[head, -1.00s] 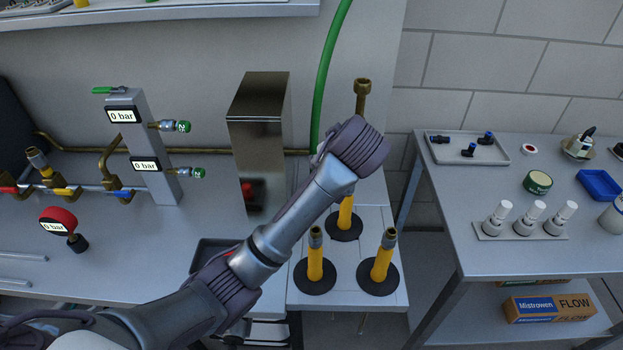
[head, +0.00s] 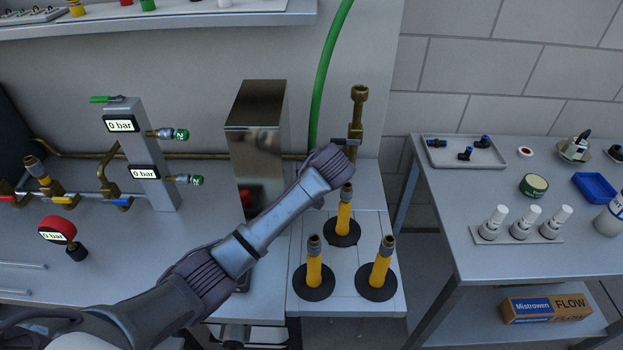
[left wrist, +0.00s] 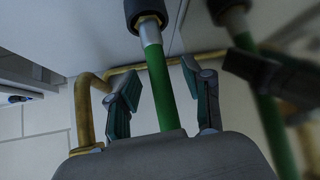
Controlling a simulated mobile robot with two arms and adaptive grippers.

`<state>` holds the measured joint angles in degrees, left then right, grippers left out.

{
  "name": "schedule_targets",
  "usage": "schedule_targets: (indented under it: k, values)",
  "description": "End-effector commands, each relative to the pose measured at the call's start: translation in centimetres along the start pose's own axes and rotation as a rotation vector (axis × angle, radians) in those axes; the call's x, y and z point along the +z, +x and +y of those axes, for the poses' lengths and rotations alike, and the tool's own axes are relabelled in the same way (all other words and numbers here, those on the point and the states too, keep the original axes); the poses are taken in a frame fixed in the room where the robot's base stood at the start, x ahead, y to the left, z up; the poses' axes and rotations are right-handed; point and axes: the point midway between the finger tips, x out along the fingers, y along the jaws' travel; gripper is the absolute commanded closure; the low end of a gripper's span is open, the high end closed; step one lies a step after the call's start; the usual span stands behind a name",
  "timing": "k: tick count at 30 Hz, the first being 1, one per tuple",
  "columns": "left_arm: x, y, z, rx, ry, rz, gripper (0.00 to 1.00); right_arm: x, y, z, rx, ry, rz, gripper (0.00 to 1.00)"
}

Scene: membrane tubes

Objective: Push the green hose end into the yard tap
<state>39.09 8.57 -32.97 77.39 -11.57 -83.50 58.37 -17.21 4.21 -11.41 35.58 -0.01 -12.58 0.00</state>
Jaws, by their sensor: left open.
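The green hose (head: 322,85) hangs down from above behind the bench, and its lower part is hidden behind my left arm in the head view. In the left wrist view the green hose (left wrist: 159,85) runs between the fingers of my left gripper (left wrist: 160,73). The gripper is open, with gaps on both sides of the hose. The hose leads to a grey metal sleeve and a black collar (left wrist: 147,12) at the top edge. An upright brass fitting (head: 358,105), which looks like the yard tap, stands right of the hose; its base is hidden. My right gripper is not in view.
Several yellow stands with black bases, one here (head: 314,268), are close below my arm. A steel box (head: 255,145) stands left of the hose. A gauge manifold (head: 148,165) is further left. A side table (head: 470,225) is at the right, past a gap.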

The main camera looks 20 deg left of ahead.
Motion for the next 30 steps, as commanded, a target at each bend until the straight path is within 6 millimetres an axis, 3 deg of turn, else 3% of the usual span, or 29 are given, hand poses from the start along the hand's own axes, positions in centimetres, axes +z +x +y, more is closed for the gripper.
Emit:
schedule_targets:
  k: [4, 11, 20, 30]
  values:
    - [-0.04, 1.27, 0.0, -0.001, 0.001, 0.001, 0.5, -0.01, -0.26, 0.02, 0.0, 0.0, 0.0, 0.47]
    - [0.01, 1.44, 0.05, 0.002, 0.0, 0.001, 0.5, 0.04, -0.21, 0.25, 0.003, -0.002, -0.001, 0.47]
    - [0.03, 1.42, 0.05, 0.001, 0.0, 0.001, 0.98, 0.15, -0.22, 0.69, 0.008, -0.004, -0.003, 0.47]
    - [-0.04, 1.37, 0.08, 0.002, 0.0, 0.002, 1.0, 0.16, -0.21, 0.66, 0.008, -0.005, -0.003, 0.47]
